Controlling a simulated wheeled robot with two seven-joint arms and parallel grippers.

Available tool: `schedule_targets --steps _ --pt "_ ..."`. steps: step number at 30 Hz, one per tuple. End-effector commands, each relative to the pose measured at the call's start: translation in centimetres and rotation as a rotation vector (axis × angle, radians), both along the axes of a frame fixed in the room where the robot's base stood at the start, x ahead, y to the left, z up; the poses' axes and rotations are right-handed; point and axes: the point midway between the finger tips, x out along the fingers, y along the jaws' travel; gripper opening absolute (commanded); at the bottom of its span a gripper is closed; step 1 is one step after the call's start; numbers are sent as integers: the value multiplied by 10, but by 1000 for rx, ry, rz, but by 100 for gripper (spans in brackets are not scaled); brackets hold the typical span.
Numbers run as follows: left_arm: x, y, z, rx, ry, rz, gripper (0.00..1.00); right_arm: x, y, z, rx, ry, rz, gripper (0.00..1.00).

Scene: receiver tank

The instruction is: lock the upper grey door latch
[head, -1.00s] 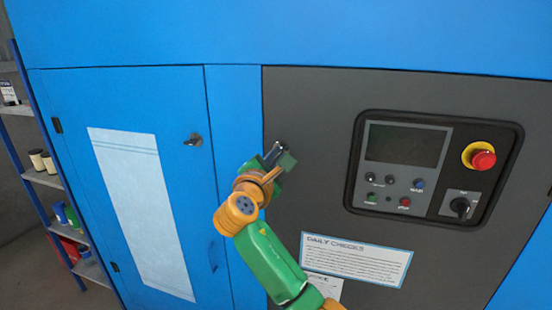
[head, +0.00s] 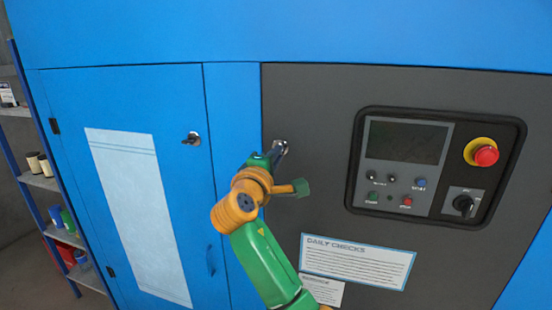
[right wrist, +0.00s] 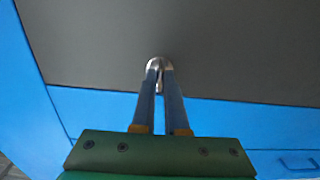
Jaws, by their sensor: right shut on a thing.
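The upper grey door latch (head: 281,145) is a small silver metal piece near the upper left edge of the dark grey door (head: 320,95). My right gripper (head: 276,153) is at the latch, coming from below, and is shut on it. In the right wrist view the two blue-grey fingers (right wrist: 160,82) close around the silver latch (right wrist: 159,62), and the fingertips partly hide it. The latch's exact angle is hard to tell. My left gripper is not in view.
A control panel (head: 405,142) with a red emergency stop (head: 485,155) and a rotary switch (head: 464,205) is to the right. A blue door (head: 175,110) with its own latch (head: 192,139) is to the left. Shelves (head: 40,181) stand at the far left.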

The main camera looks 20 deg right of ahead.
Motion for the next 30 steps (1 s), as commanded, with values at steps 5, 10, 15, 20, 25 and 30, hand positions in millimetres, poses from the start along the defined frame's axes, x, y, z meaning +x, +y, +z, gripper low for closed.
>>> schedule_targets --steps 5,10,15,20,25,30 --pt "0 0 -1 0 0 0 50 0 0 0 21 -14 1 0" --pt "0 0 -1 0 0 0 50 0 0 0 25 -17 1 0" --pt "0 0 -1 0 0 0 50 0 0 0 25 -17 1 0" --pt "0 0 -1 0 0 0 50 0 0 0 25 -17 0 33" --pt "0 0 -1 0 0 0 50 0 0 0 24 -16 0 41" --pt "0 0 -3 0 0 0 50 -2 2 -1 24 -18 1 41"
